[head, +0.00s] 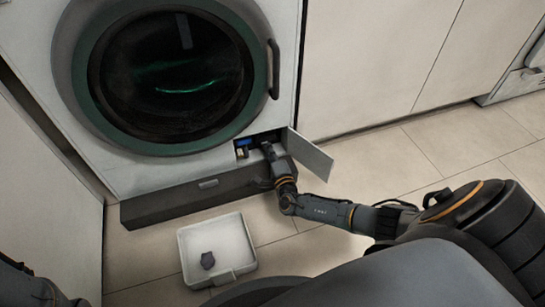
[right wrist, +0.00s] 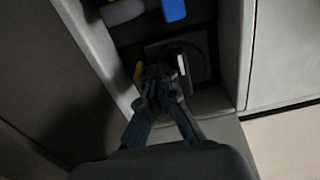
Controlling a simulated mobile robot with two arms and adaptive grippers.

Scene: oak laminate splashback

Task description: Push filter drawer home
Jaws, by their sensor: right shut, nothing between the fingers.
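The washing machine (head: 225,172) has a small open compartment at its lower right, with its flap (head: 310,155) swung out to the right. In the right wrist view, a dark square filter part (right wrist: 200,60) with a round face and a pale bar sits inside the compartment. I take this for the filter drawer; how far it stands out cannot be told. My right gripper (right wrist: 160,85) is shut and empty, its fingertips at the filter part's front. Contact is unclear. In the head view the right gripper (head: 268,150) reaches into the opening. My left gripper is not in view.
A blue piece (right wrist: 173,9) and a grey rounded piece (right wrist: 122,11) lie deeper in the compartment. A dark plinth (head: 165,205) with a handle runs under the machine.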

